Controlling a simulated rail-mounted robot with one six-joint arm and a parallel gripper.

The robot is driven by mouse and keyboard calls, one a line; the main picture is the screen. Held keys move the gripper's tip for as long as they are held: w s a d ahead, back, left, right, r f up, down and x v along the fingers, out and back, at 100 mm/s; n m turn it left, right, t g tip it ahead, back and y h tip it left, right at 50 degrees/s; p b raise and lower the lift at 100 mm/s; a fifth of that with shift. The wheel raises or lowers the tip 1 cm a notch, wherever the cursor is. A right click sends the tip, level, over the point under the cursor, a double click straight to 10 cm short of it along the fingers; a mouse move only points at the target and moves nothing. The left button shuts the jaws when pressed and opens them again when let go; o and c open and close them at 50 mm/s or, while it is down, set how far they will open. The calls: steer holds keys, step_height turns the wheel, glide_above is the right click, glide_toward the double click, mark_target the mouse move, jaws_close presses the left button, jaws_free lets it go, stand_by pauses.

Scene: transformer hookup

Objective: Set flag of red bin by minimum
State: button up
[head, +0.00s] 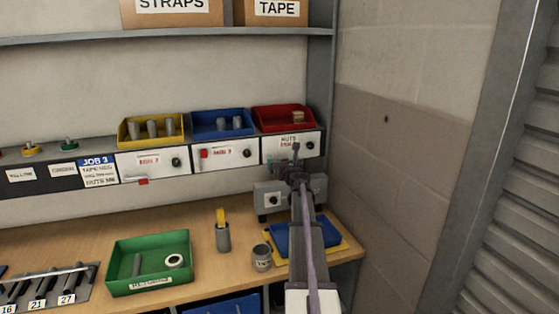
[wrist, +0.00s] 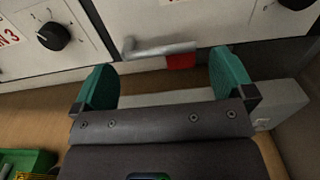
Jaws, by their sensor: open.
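The red bin (head: 285,125) stands at the right end of the shelf, with one small stack of tan pieces inside. Its white front panel (head: 277,149) carries a label, partly legible as NUTS, and a black knob (head: 310,145). In the wrist view its flag (wrist: 160,49) is a grey bar with a red tip, lying nearly level at the panel's lower edge; my arm seems to hide it in the head view. My gripper (head: 297,168) is in front of the panel. Its teal fingers are open, one each side of the flag (wrist: 162,62), with nothing held.
A yellow bin (head: 150,130) and blue bin (head: 222,125) stand to the left; the yellow bin's flag (head: 142,181) is low, the blue bin's (head: 203,153) raised. A grey box (head: 268,199), cup (head: 262,258) and green tray (head: 150,281) are on the bench. A wall (head: 410,150) stands close right.

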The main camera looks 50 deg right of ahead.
mark_target(280, 159)
steer(key=x, duration=0.4)
steer(key=shift+w+d, duration=0.1)
steer(key=shift+w, duration=0.1)
steer(key=shift+c, duration=0.4)
steer(key=c, duration=0.8)
steer(key=shift+s, duration=0.1)
steer(key=shift+c, duration=0.2)
